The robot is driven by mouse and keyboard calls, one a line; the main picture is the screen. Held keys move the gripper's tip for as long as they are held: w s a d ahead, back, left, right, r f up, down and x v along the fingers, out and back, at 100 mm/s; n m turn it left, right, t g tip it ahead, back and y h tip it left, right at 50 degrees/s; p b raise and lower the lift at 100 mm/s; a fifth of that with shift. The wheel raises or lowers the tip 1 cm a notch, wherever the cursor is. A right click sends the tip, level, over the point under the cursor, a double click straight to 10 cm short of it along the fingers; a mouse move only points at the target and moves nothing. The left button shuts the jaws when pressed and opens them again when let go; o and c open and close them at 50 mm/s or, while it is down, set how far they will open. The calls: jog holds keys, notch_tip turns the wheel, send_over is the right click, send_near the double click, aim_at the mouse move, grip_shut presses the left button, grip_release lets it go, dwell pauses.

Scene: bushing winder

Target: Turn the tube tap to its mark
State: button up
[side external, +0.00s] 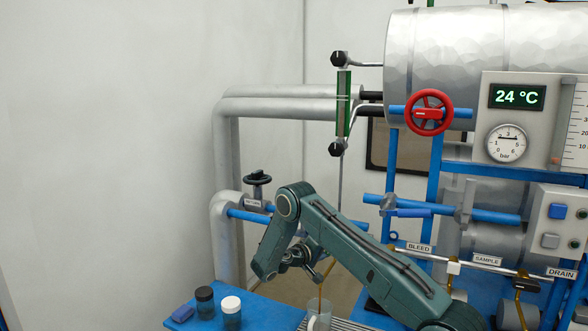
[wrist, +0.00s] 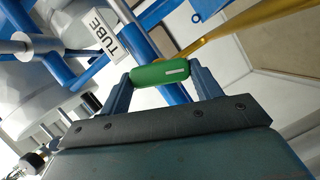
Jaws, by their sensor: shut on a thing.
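The tube tap's green handle (wrist: 150,75), with a white stripe on it, lies across my fingertips in the wrist view. My gripper (wrist: 163,78) is shut on this handle, with one blue-grey finger at each end. A white label reading TUBE (wrist: 108,35) is just beyond it, by a blue pipe. In the side external view my gripper (side external: 295,259) is beside the yellow tube, partly behind my arm, and the green handle is hidden there. I cannot make out the tap's mark in either view.
A yellow tube (side external: 325,272) runs down toward a clear beaker (side external: 319,322). A red handwheel (side external: 430,112) and pipes are behind. The left is bare wall.

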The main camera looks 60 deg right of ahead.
dwell(0.4)
jog(key=o, duration=1)
jog(key=shift+r, duration=0.1)
notch_tip(320, 180, up, 20)
jog(key=shift+f, duration=0.1)
dwell(0.5)
